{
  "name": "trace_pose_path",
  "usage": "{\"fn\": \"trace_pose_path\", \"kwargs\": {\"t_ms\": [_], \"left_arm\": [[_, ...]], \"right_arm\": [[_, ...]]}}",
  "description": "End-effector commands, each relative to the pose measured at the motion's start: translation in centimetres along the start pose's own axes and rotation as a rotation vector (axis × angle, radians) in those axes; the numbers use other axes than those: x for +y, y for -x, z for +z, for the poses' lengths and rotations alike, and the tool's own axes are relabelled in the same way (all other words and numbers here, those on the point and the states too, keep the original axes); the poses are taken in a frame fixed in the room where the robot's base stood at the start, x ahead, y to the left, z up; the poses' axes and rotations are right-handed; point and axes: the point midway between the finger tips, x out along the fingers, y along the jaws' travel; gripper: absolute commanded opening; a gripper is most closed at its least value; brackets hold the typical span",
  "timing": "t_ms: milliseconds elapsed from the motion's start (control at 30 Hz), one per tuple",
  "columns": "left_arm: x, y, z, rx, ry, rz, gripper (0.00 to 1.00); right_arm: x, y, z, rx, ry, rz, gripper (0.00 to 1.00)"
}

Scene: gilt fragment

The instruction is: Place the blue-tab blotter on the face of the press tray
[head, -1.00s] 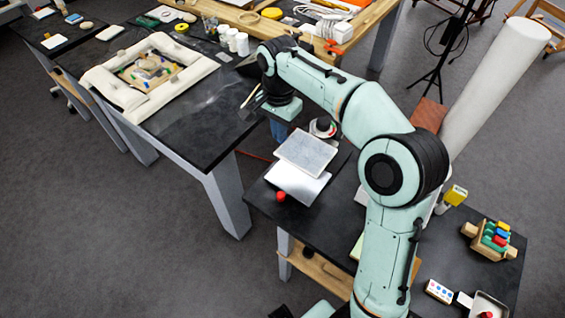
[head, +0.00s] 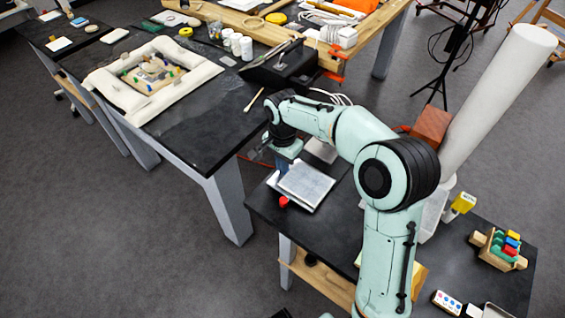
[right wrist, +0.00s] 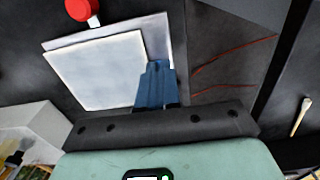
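The blotter (head: 307,183) is a pale grey square slab in the head view. It lies flat on or just above the press tray (head: 325,205), a shiny metal plate with a red knob (head: 283,201) at its front left; I cannot tell whether they touch. In the right wrist view the blotter (right wrist: 95,70) covers most of the tray (right wrist: 150,24), whose rim shows along the top and right. My right gripper (head: 281,164), with blue fingers (right wrist: 155,78) close together, is at the blotter's edge and appears shut on it. The tab is hidden by the fingers. My left gripper is not in view.
A rack with coloured pieces (head: 499,248) stands at the right of the near table. A tall white roll (head: 500,95) leans behind my arm. The far table (head: 200,135) holds a white padded frame (head: 104,83) and several jars. A gap of floor separates the tables.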

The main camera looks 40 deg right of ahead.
Motion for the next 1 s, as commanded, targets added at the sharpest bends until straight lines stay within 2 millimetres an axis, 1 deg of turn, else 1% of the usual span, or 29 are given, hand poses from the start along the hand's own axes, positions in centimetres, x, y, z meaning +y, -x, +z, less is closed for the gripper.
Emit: {"fn": "trace_pose_path", "kwargs": {"t_ms": [167,267,533,633,767,1000], "left_arm": [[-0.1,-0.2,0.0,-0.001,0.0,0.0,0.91],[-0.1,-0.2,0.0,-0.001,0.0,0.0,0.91],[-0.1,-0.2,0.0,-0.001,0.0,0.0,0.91],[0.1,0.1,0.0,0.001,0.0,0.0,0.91],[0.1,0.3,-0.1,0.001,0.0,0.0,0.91],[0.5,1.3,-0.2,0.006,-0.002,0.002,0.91]], "right_arm": [[0.0,-0.4,0.0,0.0,0.001,0.0,0.0],[0.0,-0.3,0.0,0.0,0.001,0.0,0.28],[0.0,-0.3,0.0,0.0,0.001,0.0,0.28],[0.0,0.2,0.0,0.0,0.0,-0.001,0.28],[-0.1,2.0,0.0,0.002,0.001,-0.004,0.28],[-0.2,7.3,0.0,0.002,0.002,-0.005,0.28]]}}
